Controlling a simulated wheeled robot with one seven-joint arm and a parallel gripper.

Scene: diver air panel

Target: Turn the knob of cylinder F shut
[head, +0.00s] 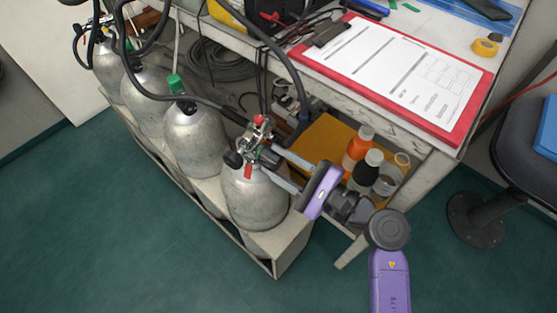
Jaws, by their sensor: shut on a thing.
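Several grey metal cylinders stand in a row in a rack; I can read no letter on any of them. The nearest cylinder (252,200), at the right end of the row, has a valve (256,135) with red parts on top. My gripper reaches in from the right and is shut on that knob. The fingers hide part of the knob, so its turned position cannot be seen. Another black knob (233,159) sits on the valve's left side.
Black hoses (190,98) run from the valves over the bench. The bench (349,83) bears a red clipboard (450,137) with a paper. Bottles (366,170) stand on a shelf beneath it, close behind my gripper. A stool (525,150) is at right. The green floor in front is clear.

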